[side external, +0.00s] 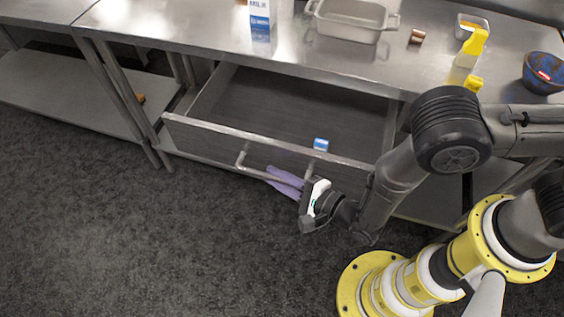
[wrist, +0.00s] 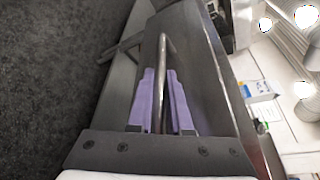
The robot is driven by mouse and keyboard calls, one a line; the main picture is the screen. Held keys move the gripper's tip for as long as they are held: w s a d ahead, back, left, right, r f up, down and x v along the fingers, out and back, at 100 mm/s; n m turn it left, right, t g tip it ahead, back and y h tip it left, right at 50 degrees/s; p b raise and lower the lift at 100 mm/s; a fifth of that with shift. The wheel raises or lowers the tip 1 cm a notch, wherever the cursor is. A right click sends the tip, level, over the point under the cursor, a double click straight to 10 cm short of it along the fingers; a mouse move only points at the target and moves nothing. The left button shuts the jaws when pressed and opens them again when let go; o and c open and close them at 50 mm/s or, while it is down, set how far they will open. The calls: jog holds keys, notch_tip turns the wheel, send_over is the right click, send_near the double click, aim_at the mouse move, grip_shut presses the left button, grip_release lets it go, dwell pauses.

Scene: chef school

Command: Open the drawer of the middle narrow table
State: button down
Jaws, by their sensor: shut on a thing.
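The drawer (side external: 203,135) of the steel table is pulled well out, and its dark inside is visible from above. A bar handle (side external: 243,160) is on its front; it also shows in the wrist view (wrist: 164,52). My gripper (side external: 284,181), with purple fingers, is at the handle in front of the drawer. In the wrist view my gripper (wrist: 163,98) has one finger on each side of the bar and is shut on it. Part of the handle is hidden by the fingers and wrist.
A small blue-and-white box (side external: 321,144) is at the drawer's front inside edge. On the tabletop (side external: 205,27) are a milk carton (side external: 260,20), a metal pan (side external: 348,22), a yellow bottle (side external: 471,48) and a blue bowl (side external: 543,73). Dark floor (side external: 150,240) in front of the drawer is clear.

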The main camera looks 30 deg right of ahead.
jog(key=shift+s+a, duration=0.2)
jog(key=shift+s, duration=0.05)
jog(key=c, duration=0.8)
grip_release()
jog(key=shift+c, duration=0.2)
jog(key=v, duration=0.5)
jog(key=shift+s+r, duration=0.1)
jog(key=shift+r, duration=0.1)
notch_tip(320, 180, up, 7)
jog(key=shift+f, duration=0.2)
